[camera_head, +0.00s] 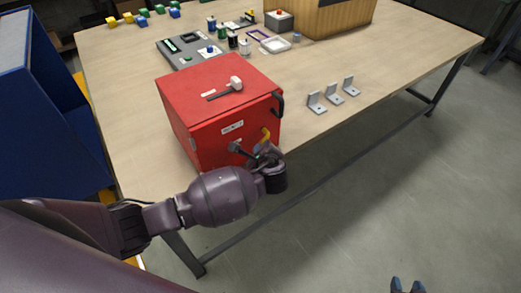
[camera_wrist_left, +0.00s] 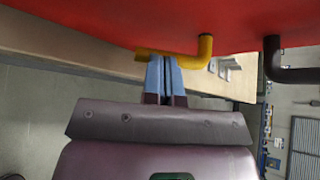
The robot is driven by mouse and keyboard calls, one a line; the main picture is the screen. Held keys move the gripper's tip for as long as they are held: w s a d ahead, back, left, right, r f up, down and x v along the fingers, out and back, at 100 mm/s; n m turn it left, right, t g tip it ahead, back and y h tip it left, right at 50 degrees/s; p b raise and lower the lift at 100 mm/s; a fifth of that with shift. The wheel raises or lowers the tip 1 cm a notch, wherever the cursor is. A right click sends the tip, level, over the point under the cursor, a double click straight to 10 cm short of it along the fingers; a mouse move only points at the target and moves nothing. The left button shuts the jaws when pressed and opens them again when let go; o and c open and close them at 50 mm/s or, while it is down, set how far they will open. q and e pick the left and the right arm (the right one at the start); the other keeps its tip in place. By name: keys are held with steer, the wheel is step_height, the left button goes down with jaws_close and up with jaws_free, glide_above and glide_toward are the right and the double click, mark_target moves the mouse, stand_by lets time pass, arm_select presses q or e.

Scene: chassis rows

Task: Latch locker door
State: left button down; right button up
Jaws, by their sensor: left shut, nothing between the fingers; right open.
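The red locker (camera_head: 205,95) stands on the near part of the table, and its door looks closed flush. A yellow latch lever (camera_head: 266,134) and a black handle (camera_head: 278,104) are on its door. The lever also shows in the left wrist view (camera_wrist_left: 205,52), with the black handle (camera_wrist_left: 290,74) to its right. My left gripper (camera_head: 264,149) is shut and empty, just below the lever. Its blue fingertips (camera_wrist_left: 163,62) overlap the lever's left part; I cannot tell whether they touch. My right gripper (camera_head: 407,285) shows only its two separated blue fingertips at the bottom edge.
A hammer-like tool (camera_head: 228,88) lies on the locker top. Several grey brackets (camera_head: 333,94) stand to its right. A grey tray (camera_head: 188,46) with small parts and a wooden box (camera_head: 335,18) are behind. A blue cabinet (camera_head: 45,100) is at left. The floor at right is clear.

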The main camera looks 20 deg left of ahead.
arm_select(q)
steer(key=shift+f, duration=0.15)
arm_select(e)
steer(key=shift+f, duration=0.3)
arm_select(q)
steer(key=f+n+t+b, duration=0.1)
steer(key=n+b, duration=0.1)
steer(key=b, duration=0.1)
steer(key=w+d+f+n+t+b, duration=0.1)
steer(key=n+t+b, duration=0.1)
steer(key=b, duration=0.1)
steer(key=w+d+f+n+t+b, duration=0.1)
steer(key=n+t+b, duration=0.1)
steer(key=b, duration=0.2)
steer(key=shift+w+h, duration=0.2)
steer(key=shift+h, duration=0.2)
arm_select(e)
step_height(320, 180, down, 9)
steer(key=shift+a+g, duration=0.2)
steer(key=shift+g, duration=0.2)
steer(key=shift+s+f, duration=0.2)
steer(key=shift+f, duration=0.1)
steer(key=shift+s+a, duration=0.1)
